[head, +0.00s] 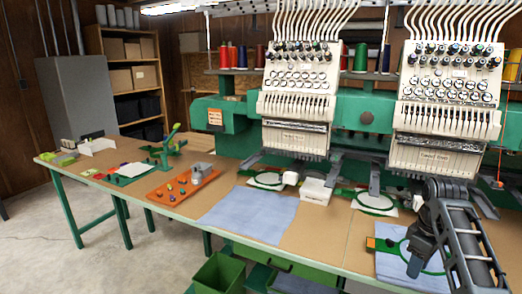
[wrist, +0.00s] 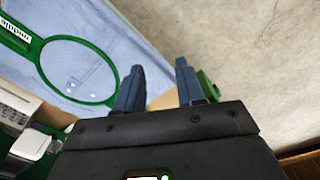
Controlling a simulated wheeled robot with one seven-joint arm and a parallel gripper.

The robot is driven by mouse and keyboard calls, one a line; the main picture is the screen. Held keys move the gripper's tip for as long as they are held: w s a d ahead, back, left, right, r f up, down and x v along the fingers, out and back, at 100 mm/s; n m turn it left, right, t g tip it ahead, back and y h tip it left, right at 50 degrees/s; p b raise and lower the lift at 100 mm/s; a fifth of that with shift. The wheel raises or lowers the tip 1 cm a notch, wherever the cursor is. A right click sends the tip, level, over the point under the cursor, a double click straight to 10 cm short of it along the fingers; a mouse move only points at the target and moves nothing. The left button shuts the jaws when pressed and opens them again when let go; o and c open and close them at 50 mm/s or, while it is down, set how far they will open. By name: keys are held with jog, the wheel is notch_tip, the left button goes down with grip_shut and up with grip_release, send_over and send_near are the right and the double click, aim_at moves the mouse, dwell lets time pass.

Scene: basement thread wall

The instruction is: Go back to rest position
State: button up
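My gripper (wrist: 158,68) shows in the wrist view with its two blue-grey fingers apart and nothing between them. In the head view my gripper (head: 414,268) is at the lower right, over the front part of the table, pointing down. Below it is a light blue cloth (head: 388,272) with a green hoop, partly hidden by my arm. The wrist view shows the green hoop (wrist: 112,62) on the blue cloth (wrist: 150,92) left of the fingers. A green piece (wrist: 213,84) shows beside the right finger, partly hidden.
The embroidery machine (head: 230,128) stands along the back of the long table (head: 330,232). An orange tray (head: 168,190) with small parts and another blue cloth (head: 250,215) lie to the left. Green bins (head: 218,275) sit below the front edge. The concrete floor (head: 40,240) is clear at left.

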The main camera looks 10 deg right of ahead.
jog(key=s+a+f+m+t+h, duration=0.1)
jog(key=s+a+f+t, duration=0.1)
jog(key=s+a+f, duration=0.6)
jog(key=s+a+f+m+t, duration=0.1)
jog(key=s+a+f+t, duration=0.25)
jog(key=a+f, duration=0.45)
jog(key=s+a+f+t, duration=0.1)
jog(key=s+a+f, duration=0.1)
jog(key=s, duration=0.6)
jog(key=s+a+r+m+t, duration=0.1)
jog(key=s+a+r+t, duration=0.2)
jog(key=s, duration=0.5)
jog(key=s+a+r+m+t, duration=0.1)
jog(key=s+a+r, duration=0.2)
jog(key=s+r, duration=0.35)
jog(key=s+r+t, duration=0.2)
jog(key=s+r, duration=0.3)
jog(key=r, duration=0.3)
jog(key=s+a+r+m+t+y, duration=0.1)
jog(key=s+r+t, duration=0.1)
jog(key=s+r, duration=0.4)
notch_tip(320, 180, up, 2)
jog(key=shift+a, duration=0.25)
